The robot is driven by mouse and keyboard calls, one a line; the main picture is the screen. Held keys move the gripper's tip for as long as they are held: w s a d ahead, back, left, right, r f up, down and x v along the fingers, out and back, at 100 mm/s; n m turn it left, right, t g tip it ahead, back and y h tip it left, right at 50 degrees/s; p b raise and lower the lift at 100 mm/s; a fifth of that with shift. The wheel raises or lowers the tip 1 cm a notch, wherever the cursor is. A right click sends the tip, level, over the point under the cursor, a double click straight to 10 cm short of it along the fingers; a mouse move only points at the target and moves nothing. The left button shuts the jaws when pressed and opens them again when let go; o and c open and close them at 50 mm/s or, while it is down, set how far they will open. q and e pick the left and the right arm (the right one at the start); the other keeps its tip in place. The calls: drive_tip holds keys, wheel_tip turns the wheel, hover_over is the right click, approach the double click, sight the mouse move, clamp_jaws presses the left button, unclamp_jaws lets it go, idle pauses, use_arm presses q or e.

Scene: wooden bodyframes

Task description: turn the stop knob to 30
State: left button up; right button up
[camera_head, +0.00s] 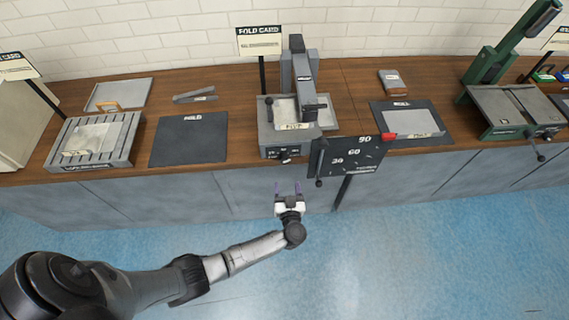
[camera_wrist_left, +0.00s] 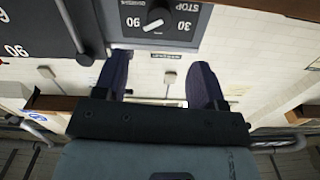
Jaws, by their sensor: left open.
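The stop knob (camera_wrist_left: 158,18) is a dark round knob with a pale mark on the folding machine's front plate (camera_wrist_left: 195,32). In the left wrist view the plate appears upside down, with STOP and 30 on the right and 90 on the left. The pale mark slants toward the 90 side. In the head view the knob (camera_head: 286,159) is small, on the front of the grey folding machine (camera_head: 302,95). My left gripper (camera_head: 288,187) is open and empty, below and in front of the knob, apart from it. Its fingers (camera_wrist_left: 159,78) show in the wrist view.
A dark angle board (camera_head: 343,158) marked 30, 60 and 90, with a lever (camera_head: 320,165), stands right of the knob. A black fold mat (camera_head: 188,138) and slotted tray (camera_head: 92,140) lie left on the wooden bench. The blue floor in front is clear.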

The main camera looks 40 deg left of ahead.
sight(284, 161)
use_arm(q)
drive_tip(key=b+x, duration=0.1)
drive_tip(key=x, duration=0.7)
drive_tip(key=shift+w+a, duration=0.2)
drive_tip(key=shift+a, duration=0.05)
drive_tip(key=shift+b+x, duration=0.4)
drive_tip(key=shift+x, duration=0.4)
drive_tip(key=c, duration=0.9)
